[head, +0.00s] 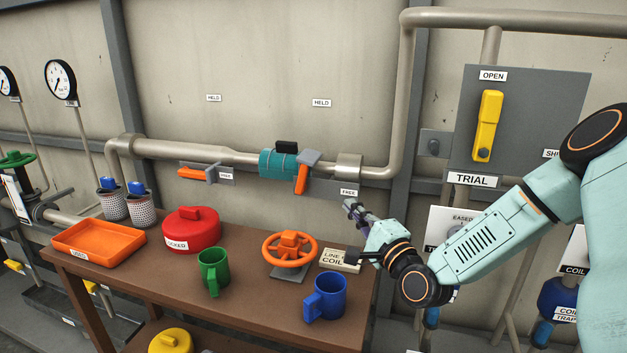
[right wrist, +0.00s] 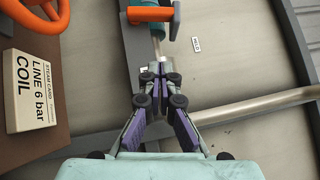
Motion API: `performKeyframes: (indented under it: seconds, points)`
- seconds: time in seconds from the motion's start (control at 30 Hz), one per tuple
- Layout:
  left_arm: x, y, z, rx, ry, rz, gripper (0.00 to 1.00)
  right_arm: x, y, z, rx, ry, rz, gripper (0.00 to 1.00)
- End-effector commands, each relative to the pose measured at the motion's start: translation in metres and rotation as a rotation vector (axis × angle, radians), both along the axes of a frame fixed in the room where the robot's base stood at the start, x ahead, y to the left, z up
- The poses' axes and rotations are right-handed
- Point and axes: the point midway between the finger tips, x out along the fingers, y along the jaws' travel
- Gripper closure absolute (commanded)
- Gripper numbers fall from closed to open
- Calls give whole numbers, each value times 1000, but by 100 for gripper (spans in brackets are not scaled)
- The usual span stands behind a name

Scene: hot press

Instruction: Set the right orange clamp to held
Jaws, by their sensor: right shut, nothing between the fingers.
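The right orange clamp (head: 301,179) sits on the pipe at the right end of the teal coupling (head: 278,164). Its orange handle hangs down from a grey block, left of a FREE label (head: 348,192). A HELD label (head: 321,102) is on the wall above. The clamp's orange handle also shows at the top of the right wrist view (right wrist: 150,14). My right gripper (head: 352,206) is below and to the right of the clamp, apart from it. It is shut and empty, fingertips together in the right wrist view (right wrist: 156,70). My left gripper is not in view.
The left orange clamp (head: 192,173) sits near another FREE label. Below, the brown table (head: 150,283) bears an orange valve wheel (head: 290,249), a COIL sign block (head: 339,260), mugs, a red pot and an orange tray. A yellow lever (head: 487,125) is on the panel at right.

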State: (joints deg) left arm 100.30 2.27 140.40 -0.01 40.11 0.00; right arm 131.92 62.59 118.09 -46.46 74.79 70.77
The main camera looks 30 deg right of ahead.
Motion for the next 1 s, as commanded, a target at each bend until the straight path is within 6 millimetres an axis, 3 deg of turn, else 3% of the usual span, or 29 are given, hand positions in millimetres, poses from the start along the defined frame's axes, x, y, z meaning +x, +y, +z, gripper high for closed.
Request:
performKeyframes:
  seconds: [0.37, 0.7, 1.0]
  points:
    - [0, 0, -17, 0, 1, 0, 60, 40, -3, 5, -6, -1, 2, 100]
    - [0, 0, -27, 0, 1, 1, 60, 97, -7, 14, -7, -1, 3, 100]
    - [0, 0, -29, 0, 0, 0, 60, 120, 13, 21, -2, 0, 2, 100]
